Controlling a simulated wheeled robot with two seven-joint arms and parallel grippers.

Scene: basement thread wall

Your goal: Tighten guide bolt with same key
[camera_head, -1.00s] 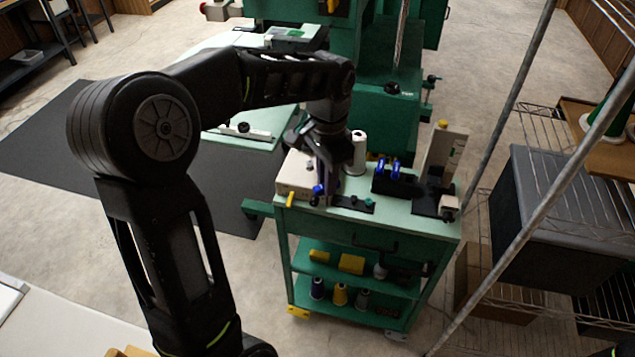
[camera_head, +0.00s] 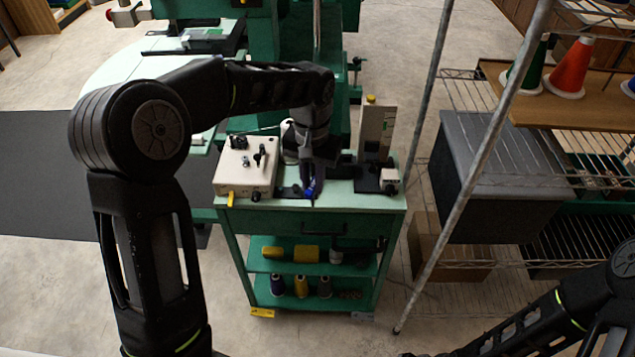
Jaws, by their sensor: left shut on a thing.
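My left gripper (camera_head: 310,187) points down over the top of the green cart (camera_head: 370,201), at its front middle. It is shut on a small blue-ended thing, probably the key, mostly hidden by the fingers. A cream block (camera_head: 245,177) with dark knobs and a bright pin stands to its left, apart from the gripper. I cannot tell which fastener is the guide bolt. A dark plate (camera_head: 289,192) lies beside the gripper. My right arm enters at the lower right, and its gripper is out of the picture.
A black stand with an upright beige panel (camera_head: 376,133) is right of the gripper. A white spool (camera_head: 289,141) is behind it, partly hidden. Cart shelves hold several spools. A wire rack with a grey bin (camera_head: 500,160) and a slanting metal post (camera_head: 476,165) stand at right.

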